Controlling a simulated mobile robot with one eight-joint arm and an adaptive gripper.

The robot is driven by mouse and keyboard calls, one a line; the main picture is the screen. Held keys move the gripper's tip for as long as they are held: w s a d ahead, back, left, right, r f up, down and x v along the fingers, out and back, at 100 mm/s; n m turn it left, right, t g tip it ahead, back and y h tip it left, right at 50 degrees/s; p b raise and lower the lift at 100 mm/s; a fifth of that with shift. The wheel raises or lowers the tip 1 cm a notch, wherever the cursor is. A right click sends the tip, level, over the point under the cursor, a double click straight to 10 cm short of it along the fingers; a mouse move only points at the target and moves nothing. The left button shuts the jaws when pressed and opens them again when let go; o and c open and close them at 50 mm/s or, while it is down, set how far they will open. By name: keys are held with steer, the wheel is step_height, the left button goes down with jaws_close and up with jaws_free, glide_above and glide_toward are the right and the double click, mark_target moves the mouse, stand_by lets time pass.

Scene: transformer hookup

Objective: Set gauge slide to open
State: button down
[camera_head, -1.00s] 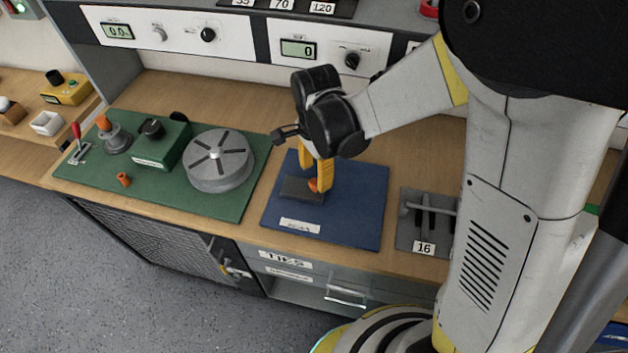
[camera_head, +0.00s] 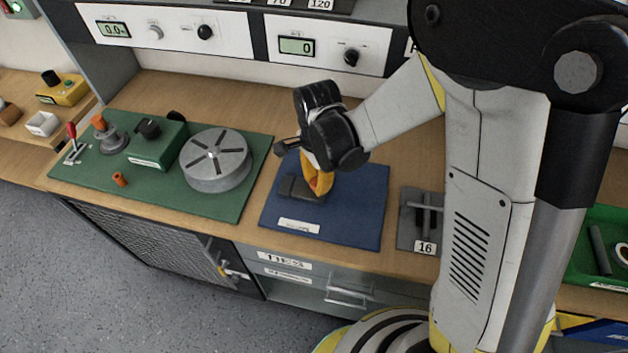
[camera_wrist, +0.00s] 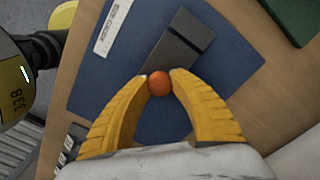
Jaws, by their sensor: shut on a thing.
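The gauge slide is a dark grey block (camera_head: 300,189) on a blue mat (camera_head: 358,222), with an orange knob. In the wrist view the orange knob (camera_wrist: 159,84) sits between the two yellow fingertips of my gripper (camera_wrist: 159,80), touching both. The dark slide body (camera_wrist: 180,45) runs away from the knob, and a seam crosses it. In the head view my gripper (camera_head: 318,178) is at the right end of the block, and its fingers mostly hide the knob. A white label (camera_head: 299,226) lies on the mat in front of the block.
A green board (camera_head: 225,200) with a round grey slotted disc (camera_head: 215,160) and a red-handled lever (camera_head: 72,136) is to the left. A grey plate marked 16 (camera_head: 424,247) is to the right. Panels with displays (camera_head: 296,46) stand behind.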

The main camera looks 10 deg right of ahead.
steer(key=d, duration=0.2)
steer(key=s+d, duration=0.1)
steer(key=d, duration=0.1)
steer(key=s+d, duration=0.1)
steer(key=d, duration=0.1)
steer(key=shift+b, duration=0.3)
steer(key=c, duration=1.1)
jaws_free()
steer(key=shift+o, duration=0.2)
steer(key=shift+a, duration=0.1)
step_height(320, 180, up, 12)
steer(key=shift+s, duration=0.1)
